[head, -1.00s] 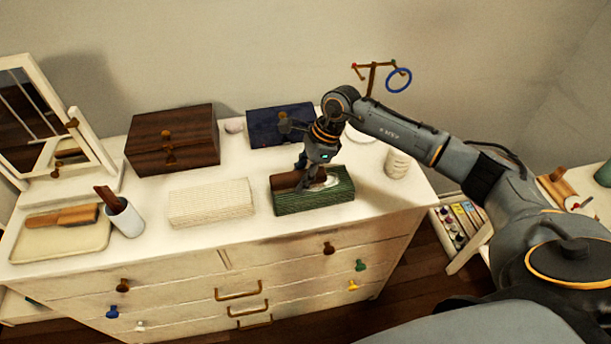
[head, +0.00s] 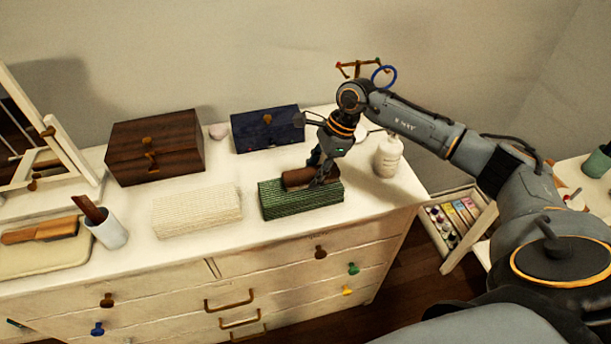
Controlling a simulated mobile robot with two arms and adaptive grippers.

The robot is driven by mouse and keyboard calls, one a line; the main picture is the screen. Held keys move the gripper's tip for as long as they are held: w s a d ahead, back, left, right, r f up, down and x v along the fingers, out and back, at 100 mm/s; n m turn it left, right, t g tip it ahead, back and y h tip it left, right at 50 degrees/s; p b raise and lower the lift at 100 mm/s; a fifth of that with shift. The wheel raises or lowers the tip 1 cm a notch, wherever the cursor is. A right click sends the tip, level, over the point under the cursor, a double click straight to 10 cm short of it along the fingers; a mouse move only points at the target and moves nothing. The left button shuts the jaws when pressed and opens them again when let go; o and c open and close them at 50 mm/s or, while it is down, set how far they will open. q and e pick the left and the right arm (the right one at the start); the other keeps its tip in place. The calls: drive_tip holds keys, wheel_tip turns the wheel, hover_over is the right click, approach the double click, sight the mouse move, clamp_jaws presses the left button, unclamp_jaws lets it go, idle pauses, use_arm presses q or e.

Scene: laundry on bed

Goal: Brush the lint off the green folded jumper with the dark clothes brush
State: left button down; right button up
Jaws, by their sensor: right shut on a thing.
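The green folded jumper (head: 303,207) lies on the white dresser top, near its front edge, right of the middle. The dark brown clothes brush (head: 297,178) lies flat over the upper right part of the jumper and seems to touch it. My right gripper (head: 317,178) is shut on the brush from above, toward its right end. No pale lint shows on the visible green surface; what is under the brush and fingers is hidden. My left gripper is not in view.
A cream folded cloth (head: 196,212) lies left of the jumper. Behind stand a brown wooden box (head: 155,147) and a dark blue box (head: 267,130). A white bottle (head: 388,157) stands to the right. A white cup (head: 107,228) and a tray (head: 45,260) with a wooden brush are at left.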

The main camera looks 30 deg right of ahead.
sight(332, 168)
drive_tip(key=shift+s+d, duration=0.1)
drive_tip(key=shift+d, duration=0.3)
drive_tip(key=shift+s+d+f+b, duration=0.15)
drive_tip(key=shift+d+b, duration=0.25)
drive_tip(key=shift+d, duration=0.35)
drive_tip(key=shift+s+d+b, duration=0.15)
drive_tip(key=shift+d+b, duration=0.25)
drive_tip(key=shift+d, duration=0.45)
drive_tip(key=shift+s, duration=0.25)
